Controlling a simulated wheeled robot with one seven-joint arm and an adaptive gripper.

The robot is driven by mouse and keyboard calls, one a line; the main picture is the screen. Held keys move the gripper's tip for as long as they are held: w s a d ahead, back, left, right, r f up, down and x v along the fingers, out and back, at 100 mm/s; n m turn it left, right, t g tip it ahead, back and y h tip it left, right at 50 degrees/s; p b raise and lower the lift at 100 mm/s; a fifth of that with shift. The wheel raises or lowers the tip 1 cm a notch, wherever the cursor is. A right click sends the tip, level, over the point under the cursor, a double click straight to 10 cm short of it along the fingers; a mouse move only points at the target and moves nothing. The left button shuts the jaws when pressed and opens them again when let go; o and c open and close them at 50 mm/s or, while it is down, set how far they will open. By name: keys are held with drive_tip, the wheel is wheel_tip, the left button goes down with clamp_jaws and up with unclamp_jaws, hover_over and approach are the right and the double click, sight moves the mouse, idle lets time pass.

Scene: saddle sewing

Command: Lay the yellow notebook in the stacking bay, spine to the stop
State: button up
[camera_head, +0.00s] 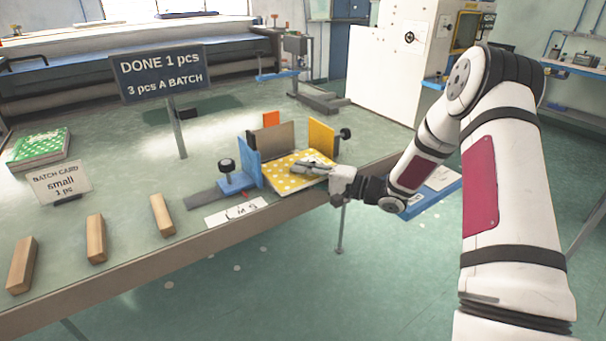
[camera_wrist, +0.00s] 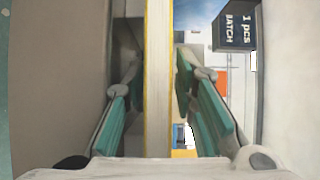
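The yellow notebook (camera_head: 291,180), with pale dots on its cover, lies nearly flat in the stacking bay, its near end reaching towards the table's front edge. The bay shows a blue plate (camera_head: 253,160) on the left, a grey-brown plate (camera_head: 272,139) behind and a yellow plate (camera_head: 321,135) on the right. My gripper (camera_head: 312,166) is at the notebook's right side, one finger over its cover. The spine and the notebook's underside are hidden.
A sign (camera_head: 158,72) on a post stands behind left, reading DONE 1 pcs. Green notebooks (camera_head: 40,147), a batch card (camera_head: 60,183) and wooden blocks (camera_head: 97,238) are on the left. A black knob (camera_head: 227,166) rises beside the bay. Table between is free.

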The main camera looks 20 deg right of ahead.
sight(308, 185)
drive_tip(key=shift+s+f, duration=0.2)
drive_tip(key=shift+f, duration=0.2)
drive_tip(key=shift+s+d+p, duration=0.2)
drive_tip(key=shift+s+p, duration=0.15)
drive_tip(key=shift+s, duration=0.15)
drive_tip(key=shift+s+d+p, duration=0.15)
drive_tip(key=shift+s+p, duration=0.15)
drive_tip(key=shift+s, duration=0.15)
drive_tip(key=shift+s+d+r+p, duration=0.1)
drive_tip(key=shift+s+d+p, duration=0.25)
drive_tip(key=shift+s, duration=0.3)
drive_tip(key=shift+s+d+r+p, duration=0.1)
drive_tip(key=shift+s+p, duration=0.4)
drive_tip(key=shift+s, duration=0.2)
drive_tip(key=shift+s+d+p, duration=0.25)
drive_tip(key=shift+s+p, duration=0.15)
drive_tip(key=shift+s, duration=0.25)
drive_tip(key=shift+s+d+p, duration=0.25)
drive_tip(key=shift+s+p, duration=0.2)
drive_tip(key=shift+s, duration=0.35)
drive_tip(key=shift+s+d+p, duration=0.25)
drive_tip(key=shift+s+p, duration=0.15)
drive_tip(key=shift+s, duration=0.4)
